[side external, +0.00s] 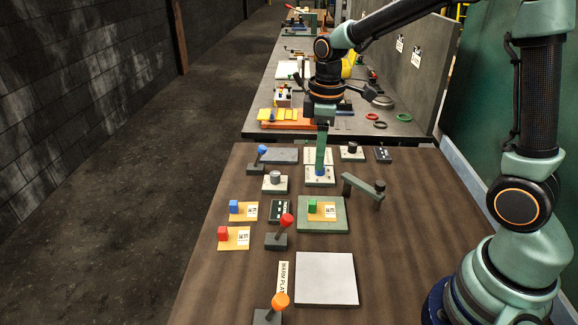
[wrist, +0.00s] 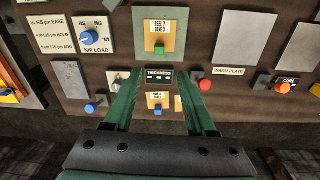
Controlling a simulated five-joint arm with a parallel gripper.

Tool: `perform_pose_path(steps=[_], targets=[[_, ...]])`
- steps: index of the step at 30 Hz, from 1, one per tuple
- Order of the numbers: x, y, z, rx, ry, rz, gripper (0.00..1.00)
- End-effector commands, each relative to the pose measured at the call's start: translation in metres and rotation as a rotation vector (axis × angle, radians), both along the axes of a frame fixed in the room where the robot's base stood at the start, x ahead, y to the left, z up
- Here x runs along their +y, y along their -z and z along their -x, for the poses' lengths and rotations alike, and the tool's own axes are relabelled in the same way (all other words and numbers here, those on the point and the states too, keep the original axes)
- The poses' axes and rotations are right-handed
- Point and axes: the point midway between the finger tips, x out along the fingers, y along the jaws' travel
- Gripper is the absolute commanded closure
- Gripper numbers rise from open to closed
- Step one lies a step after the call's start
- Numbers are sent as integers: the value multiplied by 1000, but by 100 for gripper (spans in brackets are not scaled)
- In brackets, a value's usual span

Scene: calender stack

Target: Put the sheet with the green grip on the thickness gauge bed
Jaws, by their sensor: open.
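The sheet with the green grip (side external: 322,210) is an orange-yellow card with a white label and a green block. It lies flat on the grey-green gauge bed (side external: 310,228), beside the small black thickness display (side external: 279,211). In the wrist view the sheet (wrist: 152,42) sits inside the bed's rim (wrist: 183,15), with the thickness display (wrist: 158,75) below it. My gripper (side external: 321,168) is above the table, behind the bed, and overlaps the blue nip load dial in the side view. Its two green fingers (wrist: 159,88) are apart with nothing held between them.
The blue-grip sheet (side external: 246,210) and red-grip sheet (side external: 236,238) lie left of the bed. A red-knobbed lever (side external: 279,234), a dark gauge arm (side external: 364,188) and an orange-knobbed lever (side external: 275,306) stand nearby. The pale warm plate (side external: 326,278) is bare.

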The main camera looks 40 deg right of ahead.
Motion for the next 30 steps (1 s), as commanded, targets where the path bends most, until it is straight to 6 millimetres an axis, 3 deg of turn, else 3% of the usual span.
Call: perform_pose_path(steps=[6, 12, 21, 30], targets=[[2, -48, 33, -147, 217, -25, 44], [4, -75, 69, -280, 431, -80, 44], [6, -86, 105, -411, 658, -174, 44], [6, -86, 110, -429, 697, -192, 44]])
